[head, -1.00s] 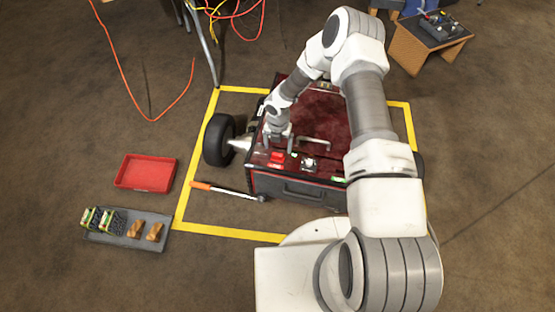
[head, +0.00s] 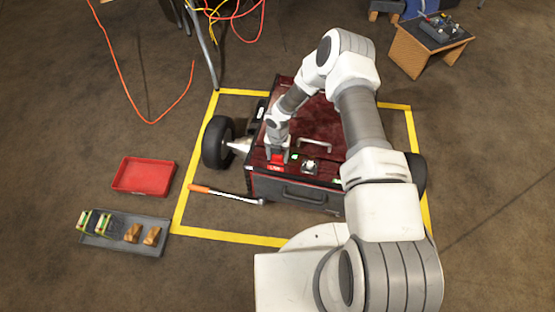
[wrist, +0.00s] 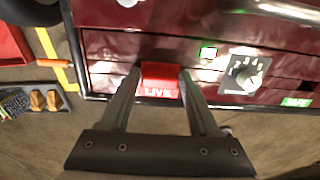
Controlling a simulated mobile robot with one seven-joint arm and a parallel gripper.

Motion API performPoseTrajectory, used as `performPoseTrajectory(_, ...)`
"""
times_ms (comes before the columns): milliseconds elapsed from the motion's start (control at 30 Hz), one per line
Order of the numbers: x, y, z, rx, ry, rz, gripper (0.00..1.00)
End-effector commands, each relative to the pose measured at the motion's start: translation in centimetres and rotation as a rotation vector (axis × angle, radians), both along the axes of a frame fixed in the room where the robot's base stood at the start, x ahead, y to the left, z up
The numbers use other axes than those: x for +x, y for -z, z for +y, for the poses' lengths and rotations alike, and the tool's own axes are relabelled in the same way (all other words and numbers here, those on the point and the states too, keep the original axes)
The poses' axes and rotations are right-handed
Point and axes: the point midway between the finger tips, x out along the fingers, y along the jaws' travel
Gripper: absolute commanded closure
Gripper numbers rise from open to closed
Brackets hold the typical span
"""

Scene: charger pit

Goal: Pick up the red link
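The red link (head: 277,158) is a small red block on the near left part of the dark red cart's top. In the wrist view the red link (wrist: 160,72) sits over a red label reading LIVE. My gripper (head: 278,153) is down at the link. In the wrist view the fingers of my gripper (wrist: 160,78) are spread, one on each side of the link, with narrow gaps. The fingertips' depth against the link is hard to tell.
A dial knob (wrist: 248,78) and a green light (wrist: 208,52) lie right of the link. A metal handle (head: 315,144) stands behind. On the floor to the left are a red tray (head: 144,189), a grey tray (head: 119,245) with several parts, and an orange-handled bar (head: 228,194).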

Motion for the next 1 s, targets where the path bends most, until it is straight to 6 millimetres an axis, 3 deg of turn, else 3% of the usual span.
performPoseTrajectory(33, 0.0, 0.0, 0.0, 0.0, 0.0, 0.0, 0.57)
performPoseTrajectory(267, 0.0, 0.0, 0.0, 0.0, 0.0, 0.0, 0.99)
performPoseTrajectory(567, 0.0, -0.4, 0.0, 0.0, 0.0, 0.0, 1.0)
performPoseTrajectory(867, 0.1, -4.5, 0.0, 0.0, 0.001, -0.001, 1.0)
performPoseTrajectory(1000, 2.8, -6.0, -0.6, 0.002, 0.007, -0.004, 1.0)
